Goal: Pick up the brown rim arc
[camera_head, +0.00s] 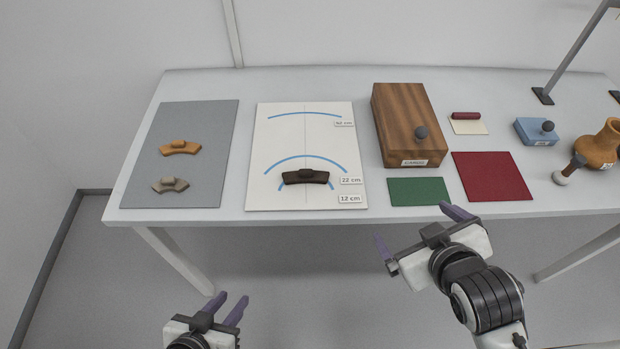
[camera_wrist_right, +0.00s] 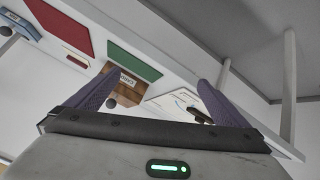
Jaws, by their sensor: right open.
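The dark brown rim arc (camera_head: 306,177) lies on the white chart board (camera_head: 275,140), at the lower blue curves, with a small block-like knob on top. In the right wrist view a dark piece on the board (camera_wrist_right: 198,115) shows partly behind a finger. My right gripper (camera_head: 411,221) is open and empty in front of the table edge, to the right of the arc and apart from it. My left gripper (camera_head: 233,296) is open and empty, low in front of the table, well short of the arc.
A grey mat (camera_head: 200,125) at left holds an orange-tan arc (camera_head: 180,147) and a grey-beige arc (camera_head: 170,185). Right of the board are a wooden box (camera_head: 405,115), a green mat (camera_head: 420,191), a red mat (camera_head: 490,175), a blue block (camera_head: 535,130) and an orange-brown jug (camera_head: 598,148).

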